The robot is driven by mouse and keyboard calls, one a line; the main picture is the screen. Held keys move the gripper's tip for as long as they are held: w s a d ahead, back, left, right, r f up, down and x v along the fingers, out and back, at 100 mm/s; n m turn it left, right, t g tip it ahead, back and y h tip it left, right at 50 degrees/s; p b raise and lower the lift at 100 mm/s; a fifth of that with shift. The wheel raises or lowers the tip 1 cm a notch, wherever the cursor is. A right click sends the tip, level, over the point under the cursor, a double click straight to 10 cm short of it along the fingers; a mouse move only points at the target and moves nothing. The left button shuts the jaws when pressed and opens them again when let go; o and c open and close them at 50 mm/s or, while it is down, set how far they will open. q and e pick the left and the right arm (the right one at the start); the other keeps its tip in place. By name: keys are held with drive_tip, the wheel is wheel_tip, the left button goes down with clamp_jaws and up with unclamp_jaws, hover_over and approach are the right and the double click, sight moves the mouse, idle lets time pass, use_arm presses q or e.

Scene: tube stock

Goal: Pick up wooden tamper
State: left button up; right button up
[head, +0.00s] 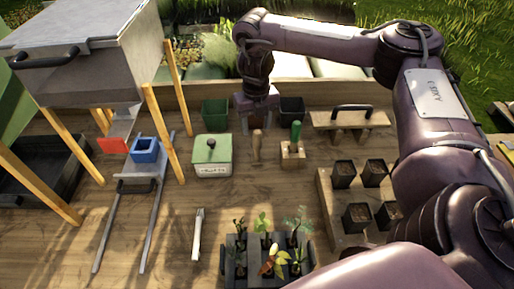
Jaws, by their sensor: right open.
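The wooden tamper (257,147) looks like a light brown upright peg on the wooden table, between a green-lidded box and a small wooden block. My right gripper (257,120) is open and points down just above and behind the tamper's top. It overlaps the tamper's upper end in the head view, so I cannot tell whether they touch. My left gripper is not in view.
The green-lidded box (212,158) stands close left of the tamper. The block with a green-handled tool (293,150) stands close right. Dark pots (358,217) sit on a board at right, and a seedling tray (267,267) is in front.

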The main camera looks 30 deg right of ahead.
sight(257, 140)
drive_tip(key=shift+s+a+f, duration=0.1)
drive_tip(key=shift+s+f, duration=0.2)
drive_tip(key=shift+f, duration=0.5)
wheel_tip(257, 140, down, 4)
drive_tip(key=shift+f+b, duration=0.25)
drive_tip(key=shift+b, duration=0.05)
clamp_jaws()
